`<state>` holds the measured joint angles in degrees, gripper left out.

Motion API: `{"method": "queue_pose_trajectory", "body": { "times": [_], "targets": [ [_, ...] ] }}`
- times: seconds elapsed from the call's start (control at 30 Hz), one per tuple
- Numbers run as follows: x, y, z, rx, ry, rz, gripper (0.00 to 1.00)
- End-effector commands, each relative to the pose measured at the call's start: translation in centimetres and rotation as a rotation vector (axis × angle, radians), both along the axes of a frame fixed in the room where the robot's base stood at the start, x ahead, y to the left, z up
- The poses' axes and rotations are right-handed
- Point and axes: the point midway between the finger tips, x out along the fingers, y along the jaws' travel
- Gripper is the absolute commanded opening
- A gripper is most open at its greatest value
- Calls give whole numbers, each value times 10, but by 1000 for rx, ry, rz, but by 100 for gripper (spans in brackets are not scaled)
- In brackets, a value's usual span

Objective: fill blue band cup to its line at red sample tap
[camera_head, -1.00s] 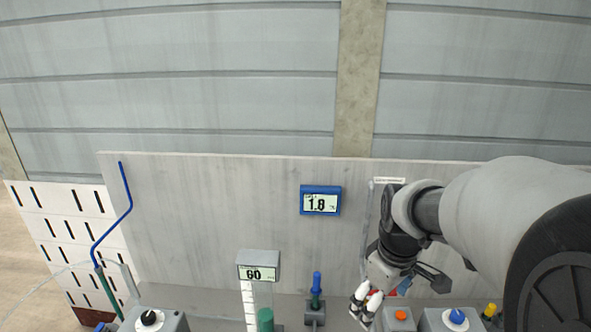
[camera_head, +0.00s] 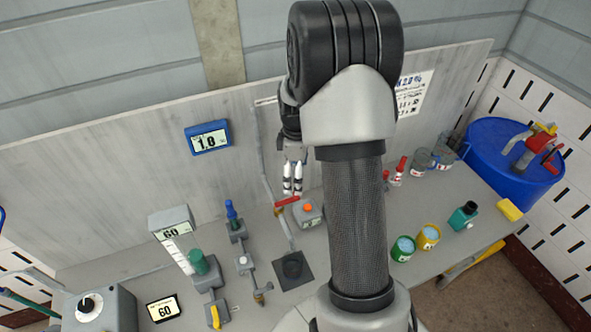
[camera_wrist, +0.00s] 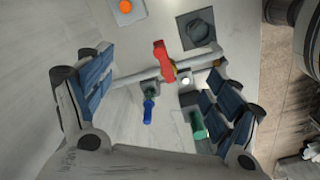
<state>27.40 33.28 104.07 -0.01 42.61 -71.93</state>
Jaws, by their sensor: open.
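The red sample tap handle (camera_head: 287,201) sits on a pipe left of the orange-button box; in the wrist view the red handle (camera_wrist: 162,62) lies between the two fingers. My gripper (camera_head: 292,180) hangs just above the handle with its fingers apart and empty; it also shows in the wrist view (camera_wrist: 157,72). Below the tap is a dark square plate with a round dark piece (camera_head: 292,264). Small grey cups (camera_head: 421,162) stand at the back right, near the blue barrel. Their bands are too small to tell which one is blue.
A box with an orange button (camera_head: 308,212) stands right beside the tap. A blue-handled valve (camera_head: 231,211) and a sight gauge with a green cylinder (camera_head: 197,262) are on the left. Green (camera_head: 403,248) and yellow (camera_head: 428,237) cans and a blue barrel (camera_head: 512,160) are on the right.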

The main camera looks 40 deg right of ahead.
Motion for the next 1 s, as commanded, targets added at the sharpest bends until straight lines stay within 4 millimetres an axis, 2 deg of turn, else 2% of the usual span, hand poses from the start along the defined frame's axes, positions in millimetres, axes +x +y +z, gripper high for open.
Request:
{"method": "queue_pose_trajectory", "body": {
  "times": [0.1, 0.6, 0.77, 1.0],
  "targets": [
    [0, 0, -18, 1, 2, 0, 83],
    [0, 0, -77, 1, 1, 0, 83],
    [0, 0, -87, 1, 1, -1, 83],
    [0, 0, -87, 0, 0, -1, 83]
  ]
}}
